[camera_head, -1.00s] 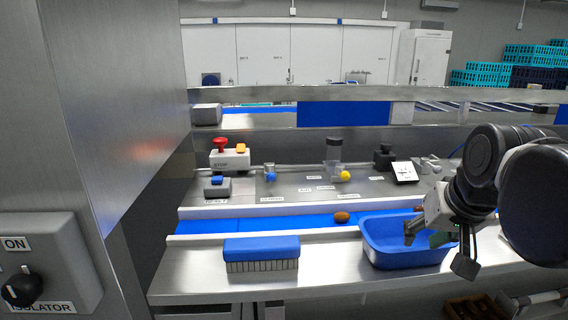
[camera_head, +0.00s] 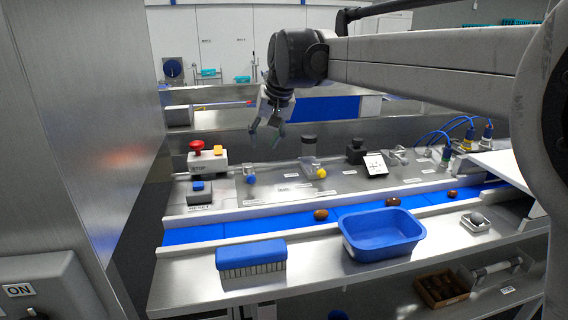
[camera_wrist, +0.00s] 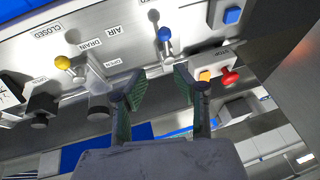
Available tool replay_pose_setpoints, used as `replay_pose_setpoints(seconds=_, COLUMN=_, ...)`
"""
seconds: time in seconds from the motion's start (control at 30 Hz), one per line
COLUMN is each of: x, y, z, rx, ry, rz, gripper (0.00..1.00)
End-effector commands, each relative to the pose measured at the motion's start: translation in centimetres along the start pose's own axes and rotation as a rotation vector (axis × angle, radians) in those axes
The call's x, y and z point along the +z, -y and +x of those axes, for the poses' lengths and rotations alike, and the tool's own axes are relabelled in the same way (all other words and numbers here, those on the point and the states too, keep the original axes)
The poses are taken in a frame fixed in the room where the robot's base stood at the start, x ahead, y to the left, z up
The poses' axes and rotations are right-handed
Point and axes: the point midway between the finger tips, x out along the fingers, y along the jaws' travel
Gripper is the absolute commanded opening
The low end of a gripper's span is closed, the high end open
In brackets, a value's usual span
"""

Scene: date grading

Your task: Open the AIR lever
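The lever with a blue ball knob (camera_head: 251,179) stands on the steel panel behind the blue belt. In the wrist view its blue knob (camera_wrist: 165,34) lies just beyond my fingertips, near the AIR label (camera_wrist: 116,31). A yellow-knobbed lever (camera_head: 321,172) stands to its right, near the DRAIN label (camera_wrist: 90,46) in the wrist view. My gripper (camera_head: 266,143) is open and empty, pointing down above the blue-knobbed lever, apart from it. In the wrist view my gripper (camera_wrist: 161,73) shows its two fingers spread.
A red-topped stop box (camera_head: 207,158) and a blue-button box (camera_head: 199,192) stand left of the lever. A dark-capped cylinder (camera_head: 309,147) and a black knob (camera_head: 356,151) stand to the right. A blue tub (camera_head: 382,234) and a brush (camera_head: 251,258) sit in front.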

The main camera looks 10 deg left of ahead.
Motion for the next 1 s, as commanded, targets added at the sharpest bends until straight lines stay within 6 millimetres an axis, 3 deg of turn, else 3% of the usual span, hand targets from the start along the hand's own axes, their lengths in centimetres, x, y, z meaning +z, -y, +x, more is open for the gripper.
replay_pose_setpoints(seconds=0.1, x=-0.7, y=1.0, z=0.5, rx=-0.007, ry=0.007, rz=-0.006, gripper=0.28)
replay_pose_setpoints(seconds=0.33, x=-0.8, y=1.2, z=2.4, rx=-0.009, ry=0.009, rz=-0.007, gripper=0.28)
replay_pose_setpoints(seconds=0.8, x=-0.8, y=1.3, z=10.8, rx=-0.009, ry=0.009, rz=-0.008, gripper=0.28)
replay_pose_setpoints(seconds=1.0, x=-0.7, y=1.2, z=13.3, rx=-0.008, ry=0.009, rz=-0.007, gripper=0.28)
